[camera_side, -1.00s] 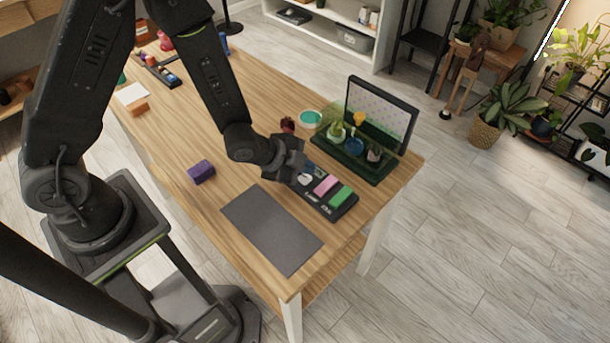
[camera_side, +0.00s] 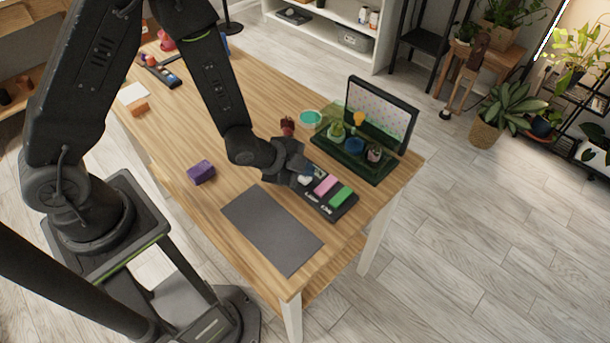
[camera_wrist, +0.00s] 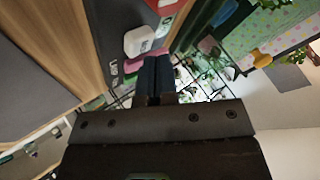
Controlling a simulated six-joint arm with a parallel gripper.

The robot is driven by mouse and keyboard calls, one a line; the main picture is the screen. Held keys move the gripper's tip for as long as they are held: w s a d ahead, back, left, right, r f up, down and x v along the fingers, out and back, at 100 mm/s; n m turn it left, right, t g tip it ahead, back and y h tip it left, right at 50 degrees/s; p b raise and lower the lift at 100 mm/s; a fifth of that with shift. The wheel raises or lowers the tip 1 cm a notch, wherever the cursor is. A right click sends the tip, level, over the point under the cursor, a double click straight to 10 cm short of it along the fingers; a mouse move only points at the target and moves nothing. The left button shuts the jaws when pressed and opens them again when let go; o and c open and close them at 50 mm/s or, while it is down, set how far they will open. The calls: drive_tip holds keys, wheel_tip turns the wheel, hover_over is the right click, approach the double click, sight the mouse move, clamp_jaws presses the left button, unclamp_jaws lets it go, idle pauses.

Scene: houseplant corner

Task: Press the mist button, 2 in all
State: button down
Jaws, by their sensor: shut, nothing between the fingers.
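A dark control panel (camera_side: 331,211) lies near the table's right end, with a pink button (camera_side: 326,185) and a green button (camera_side: 341,196) showing. A white button (camera_side: 306,180) sits at its far left, partly behind my gripper. I cannot read which button is for mist. My gripper (camera_side: 303,174) is shut and empty over the panel's left end. Its closed fingers (camera_wrist: 157,62) show in the wrist view; I cannot tell whether they touch anything.
A planted green tray (camera_side: 352,163) with an upright dotted board (camera_side: 381,114) stands behind the panel. A grey mat (camera_side: 270,229) lies in front, a purple block (camera_side: 201,172) to the left. A dark red object (camera_side: 287,126) and a teal dish (camera_side: 311,118) stand behind my gripper.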

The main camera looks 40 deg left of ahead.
sight(305, 179)
drive_tip(key=shift+f, duration=0.45)
idle(0.4)
idle(0.3)
drive_tip(key=shift+r, duration=0.95)
drive_tip(key=shift+r, duration=2.5)
idle(0.4)
wheel_tip(305, 179, up, 4)
drive_tip(key=shift+f, duration=0.1)
idle(0.4)
